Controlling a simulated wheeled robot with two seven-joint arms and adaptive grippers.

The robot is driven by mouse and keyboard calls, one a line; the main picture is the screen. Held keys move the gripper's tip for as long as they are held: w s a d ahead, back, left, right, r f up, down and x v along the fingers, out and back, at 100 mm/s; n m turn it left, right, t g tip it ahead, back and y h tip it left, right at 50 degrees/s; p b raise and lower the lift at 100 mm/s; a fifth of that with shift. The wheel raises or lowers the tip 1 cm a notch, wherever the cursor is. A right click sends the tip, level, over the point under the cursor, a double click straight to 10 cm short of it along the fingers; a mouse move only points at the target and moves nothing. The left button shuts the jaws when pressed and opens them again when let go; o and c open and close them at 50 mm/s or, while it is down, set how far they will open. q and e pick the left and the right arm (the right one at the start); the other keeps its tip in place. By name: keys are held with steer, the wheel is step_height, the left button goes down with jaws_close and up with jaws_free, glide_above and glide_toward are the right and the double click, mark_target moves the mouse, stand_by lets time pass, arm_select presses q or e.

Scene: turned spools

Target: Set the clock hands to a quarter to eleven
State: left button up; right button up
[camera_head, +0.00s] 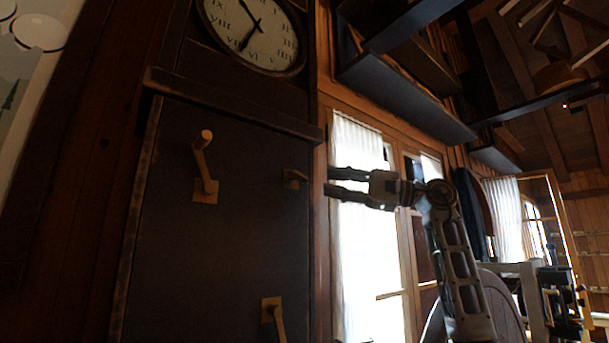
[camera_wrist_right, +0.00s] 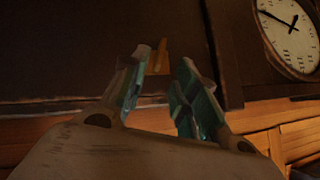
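The round white clock face (camera_head: 270,40) is at the top of a dark cabinet in the head view, tilted and cut off above. One dark hand points up-left and one down-left near the VI and VII; exact numerals are hard to read. The clock also shows at the upper right of the right wrist view (camera_wrist_right: 302,45). Wooden handles stand on the dark panel: upper left (camera_head: 204,170), right (camera_head: 294,179) and lower (camera_head: 273,312). My right gripper (camera_head: 329,181) is open and empty, just right of the right handle. That handle shows beyond the fingers (camera_wrist_right: 160,57). My left gripper is not in view.
A dark ledge (camera_head: 230,105) sticks out below the clock. Curtained windows (camera_head: 365,240) are behind my right arm, and a dark shelf (camera_head: 405,95) is above it. The space in front of the panel looks clear.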

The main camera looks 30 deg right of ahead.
mark_target(306, 178)
steer(key=p+x, duration=0.2)
steer(key=x, duration=0.6)
steer(key=shift+c, duration=0.2)
jaws_close()
